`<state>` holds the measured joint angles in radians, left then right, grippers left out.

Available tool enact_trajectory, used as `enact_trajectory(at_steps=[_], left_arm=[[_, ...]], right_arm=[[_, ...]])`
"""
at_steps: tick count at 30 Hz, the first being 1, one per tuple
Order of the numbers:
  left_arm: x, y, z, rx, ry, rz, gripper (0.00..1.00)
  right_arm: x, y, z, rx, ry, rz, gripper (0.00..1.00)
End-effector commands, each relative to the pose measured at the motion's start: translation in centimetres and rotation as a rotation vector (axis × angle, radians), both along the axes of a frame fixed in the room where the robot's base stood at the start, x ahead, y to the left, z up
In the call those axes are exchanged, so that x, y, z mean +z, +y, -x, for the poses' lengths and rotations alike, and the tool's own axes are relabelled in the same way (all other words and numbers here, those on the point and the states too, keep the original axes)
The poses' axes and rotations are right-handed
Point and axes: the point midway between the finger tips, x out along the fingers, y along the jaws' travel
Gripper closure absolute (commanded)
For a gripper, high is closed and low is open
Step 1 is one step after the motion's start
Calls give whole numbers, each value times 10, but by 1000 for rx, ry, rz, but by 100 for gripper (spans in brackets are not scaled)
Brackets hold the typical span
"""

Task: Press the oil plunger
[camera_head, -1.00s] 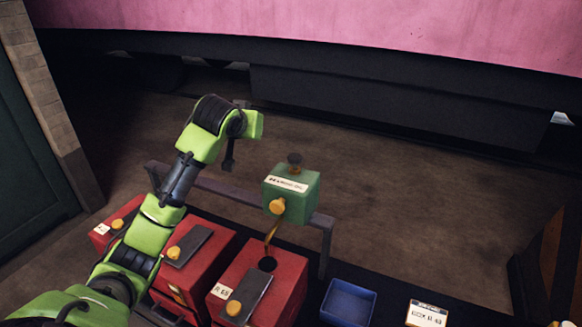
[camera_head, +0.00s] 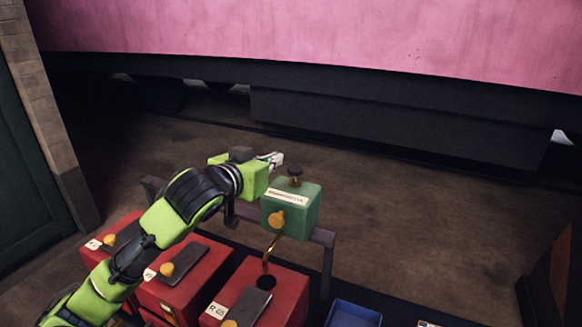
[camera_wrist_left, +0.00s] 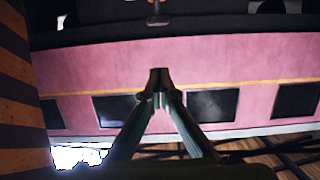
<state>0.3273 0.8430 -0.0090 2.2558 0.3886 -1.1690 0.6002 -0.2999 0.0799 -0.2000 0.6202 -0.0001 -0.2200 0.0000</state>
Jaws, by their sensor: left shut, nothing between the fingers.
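The green oil box (camera_head: 290,212) with a white label stands on a grey rail behind the red boxes. Its dark plunger knob (camera_head: 295,171) sticks up from the top on a short stem. A brass knob (camera_head: 276,219) is on its front, and a bent brass spout (camera_head: 270,250) hangs below. My left gripper (camera_head: 277,160) is just left of the plunger knob and slightly higher in the picture. I cannot tell whether they touch. In the left wrist view my left gripper's fingers (camera_wrist_left: 160,88) meet, with nothing between them. My right gripper is not in view.
Red boxes (camera_head: 284,300) with dark lids and yellow knobs stand in front of the rail (camera_head: 327,262). A blue tray (camera_head: 352,314) lies to their right. A pink and black vehicle (camera_head: 400,45) fills the back. The floor right of the oil box is clear.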

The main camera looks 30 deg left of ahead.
Motion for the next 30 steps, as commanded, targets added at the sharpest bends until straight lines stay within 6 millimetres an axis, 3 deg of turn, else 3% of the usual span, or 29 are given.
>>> enact_trajectory(at_steps=[5,19,24,30], left_arm=[[-3,2,-18,1,3,2,100],[-22,7,-98,1,2,1,100],[-52,7,-95,1,5,0,100],[-63,7,-95,1,2,-1,100]], right_arm=[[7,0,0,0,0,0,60],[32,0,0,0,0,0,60],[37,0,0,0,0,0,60],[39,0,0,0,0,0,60]])
